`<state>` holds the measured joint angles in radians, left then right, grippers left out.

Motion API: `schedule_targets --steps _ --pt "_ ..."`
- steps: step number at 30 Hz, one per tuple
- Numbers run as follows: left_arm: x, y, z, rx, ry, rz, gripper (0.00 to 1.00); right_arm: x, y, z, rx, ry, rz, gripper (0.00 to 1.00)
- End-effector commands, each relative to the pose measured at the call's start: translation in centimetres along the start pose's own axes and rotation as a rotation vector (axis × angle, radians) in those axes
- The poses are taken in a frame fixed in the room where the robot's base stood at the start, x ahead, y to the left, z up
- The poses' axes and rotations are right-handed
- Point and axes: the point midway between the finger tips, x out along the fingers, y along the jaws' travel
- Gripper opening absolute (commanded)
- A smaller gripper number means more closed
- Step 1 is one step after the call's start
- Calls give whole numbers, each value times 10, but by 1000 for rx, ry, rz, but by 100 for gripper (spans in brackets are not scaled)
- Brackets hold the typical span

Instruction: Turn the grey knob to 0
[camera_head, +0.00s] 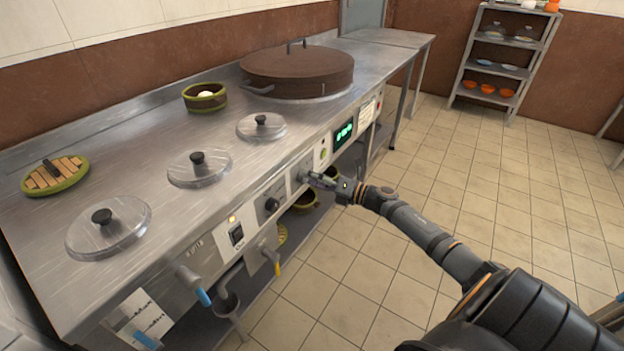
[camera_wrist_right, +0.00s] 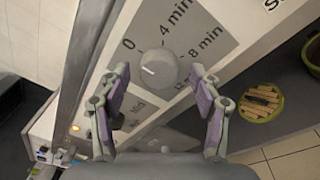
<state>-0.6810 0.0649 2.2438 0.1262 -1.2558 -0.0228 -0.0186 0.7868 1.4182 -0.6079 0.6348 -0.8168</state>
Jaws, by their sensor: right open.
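The grey knob (camera_wrist_right: 160,68) sits on a grey dial plate on the stove's front panel. A short white mark shows on the left part of its face. The printed 0 is at its upper left, "4 min" above it and "8 min" to its right. My right gripper (camera_wrist_right: 160,76) is open, with one finger on each side of the knob; I cannot tell whether they touch it. In the head view my right gripper (camera_head: 317,180) is at the front panel and largely hides the knob. My left gripper is not in view.
A black knob (camera_head: 271,204) and a switch (camera_head: 236,234) are left of the gripper, and a green display (camera_head: 344,133) is to the right. Pot lids (camera_head: 262,126) and a large brown lid (camera_head: 297,72) are on the counter. A lower shelf holds green bowls (camera_head: 305,201). The tiled floor is clear.

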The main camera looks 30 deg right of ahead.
Motion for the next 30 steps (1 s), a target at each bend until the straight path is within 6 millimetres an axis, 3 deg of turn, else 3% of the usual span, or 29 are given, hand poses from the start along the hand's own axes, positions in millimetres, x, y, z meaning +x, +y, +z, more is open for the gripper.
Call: schedule_targets --steps 5,21,30 --pt "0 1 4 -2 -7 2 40 -7 0 0 -1 1 -1 64" --pt "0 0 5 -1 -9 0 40 -94 -1 -2 -2 12 -5 64" --pt "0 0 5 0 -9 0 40 -118 0 -1 0 6 -1 64"
